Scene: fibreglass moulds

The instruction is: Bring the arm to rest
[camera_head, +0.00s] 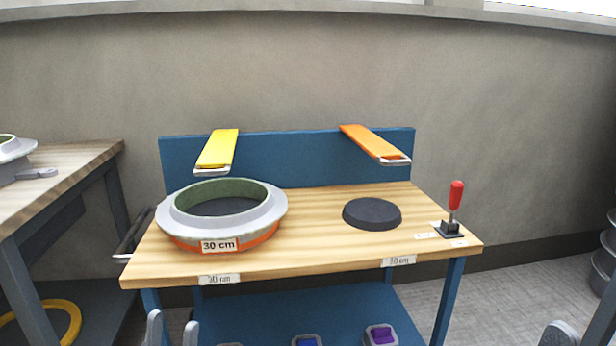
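My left gripper (172,330) shows at the bottom left edge, in front of and below the workbench. Its two grey fingertips stand apart with nothing between them. Only a grey tip of my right gripper (560,336) shows at the bottom right edge. The rest of it is out of the picture, so its opening cannot be judged. Both grippers are apart from the things on the bench.
Another table (70,170) stands left.

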